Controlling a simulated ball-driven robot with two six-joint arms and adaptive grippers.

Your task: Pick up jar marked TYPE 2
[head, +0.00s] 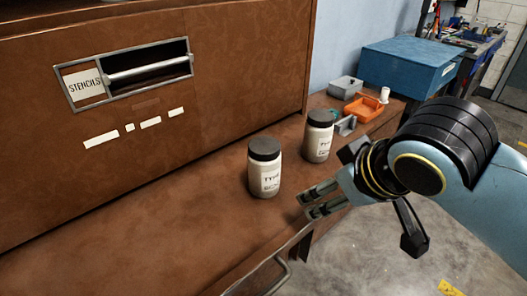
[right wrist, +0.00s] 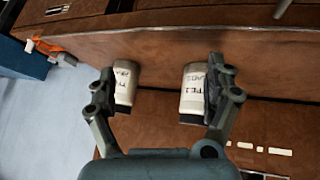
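Two pale jars with dark lids stand upright on the brown worktop. The nearer jar (head: 265,178) is left of the farther jar (head: 317,143) in the head view. Both labels begin with TYPE; I cannot read their numbers surely. In the right wrist view, one jar (right wrist: 125,85) appears beside the left finger and the other jar (right wrist: 192,92) beside the right finger, each partly hidden. My right gripper (head: 328,178) is open and empty, right of the nearer jar and in front of the farther one. It also shows in the right wrist view (right wrist: 160,93). My left gripper is out of view.
A brown cabinet (head: 225,100) with a STENCILS label stands behind the worktop (head: 150,230). An orange bin (head: 363,108), a grey box (head: 345,87) and a blue case (head: 405,68) lie beyond the jars. A metal handle (head: 265,278) is at the front edge. The left worktop is clear.

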